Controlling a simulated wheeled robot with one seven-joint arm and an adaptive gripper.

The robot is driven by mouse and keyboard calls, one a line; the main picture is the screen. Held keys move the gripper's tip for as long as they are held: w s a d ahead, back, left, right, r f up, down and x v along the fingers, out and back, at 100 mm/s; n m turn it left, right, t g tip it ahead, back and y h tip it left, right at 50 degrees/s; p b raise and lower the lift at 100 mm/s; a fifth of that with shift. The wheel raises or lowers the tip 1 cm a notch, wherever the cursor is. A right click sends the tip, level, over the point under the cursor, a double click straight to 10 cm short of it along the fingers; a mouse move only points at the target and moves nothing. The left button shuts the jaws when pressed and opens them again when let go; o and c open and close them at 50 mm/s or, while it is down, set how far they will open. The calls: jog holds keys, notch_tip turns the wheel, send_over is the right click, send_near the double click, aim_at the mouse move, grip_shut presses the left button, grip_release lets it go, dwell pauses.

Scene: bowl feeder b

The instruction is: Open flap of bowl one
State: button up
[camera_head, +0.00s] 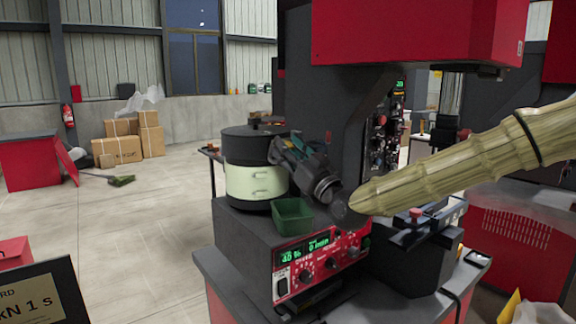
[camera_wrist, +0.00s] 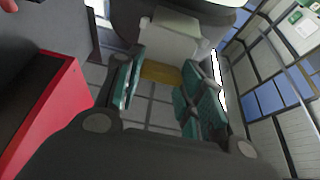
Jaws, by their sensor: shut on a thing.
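The bowl feeder stands on the dark control unit in the head view, with a black bowl (camera_head: 252,146) on a pale green base (camera_head: 253,186). My gripper (camera_head: 277,150) reaches the bowl's right side. In the wrist view my gripper (camera_wrist: 162,72) has its teal fingers around a small pale block with a yellowish lower face, which I take to be the flap (camera_wrist: 168,40), at the underside of the dark bowl rim (camera_wrist: 215,14). It is shut on it. In the head view my wrist hides the flap.
A green open bin (camera_head: 292,216) sits just below my gripper, on the control unit with its red panel (camera_head: 321,262). A dark machine column (camera_head: 335,115) stands close behind. Cardboard boxes (camera_head: 128,143) lie far left.

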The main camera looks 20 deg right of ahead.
jog(key=shift+s+d+f+t+y+b, duration=0.15)
jog(key=shift+f+t+b, duration=0.25)
jog(key=shift+b, duration=0.9)
jog(key=shift+s+a+f+t+y+b, duration=0.15)
jog(key=shift+t+b, duration=0.35)
jog(key=shift+b, duration=0.75)
jog(key=shift+s+d+r+t+b, duration=0.15)
jog(key=shift+t+b, duration=0.25)
jog(key=shift+b, duration=0.75)
jog(key=o, duration=1)
notch_tip(320, 180, up, 10)
